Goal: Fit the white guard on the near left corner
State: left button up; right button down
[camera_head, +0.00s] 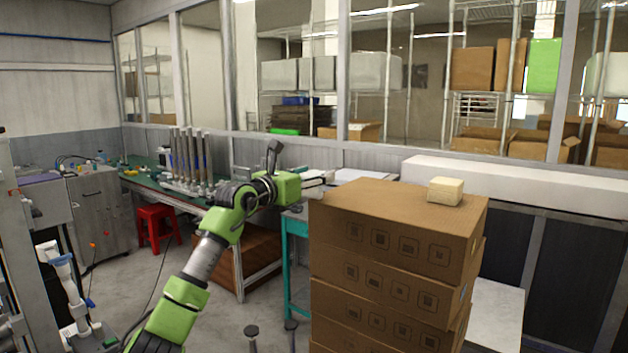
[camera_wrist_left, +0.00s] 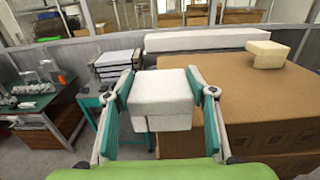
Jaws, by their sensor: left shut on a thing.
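The white guard (camera_wrist_left: 165,92) is a pale block held between the teal fingers of my left gripper (camera_wrist_left: 160,112). In the head view, my left gripper (camera_head: 312,179) is at the left side of the top carton (camera_head: 385,205), about level with its top. In the left wrist view, the guard overlaps the left edge of the top carton (camera_wrist_left: 245,92). I cannot tell whether it touches the carton. A cream block (camera_head: 445,190) sits on the carton's top toward the right; it also shows in the left wrist view (camera_wrist_left: 267,54). My right gripper is out of view.
Several brown cartons are stacked under the top one (camera_head: 375,300). A long white box (camera_head: 530,183) lies behind the stack. A green-topped workbench (camera_head: 150,180) and a red stool (camera_head: 157,225) stand at the left. Most of the top carton's surface is bare.

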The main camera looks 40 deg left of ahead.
pick_arm(q)
jog(key=shift+f+p, duration=0.3)
jog(key=shift+f, duration=0.6)
jog(key=shift+d+f, duration=0.15)
jog(key=shift+f, duration=0.15)
jog(key=o, duration=1.1)
jog(key=shift+r, duration=0.1)
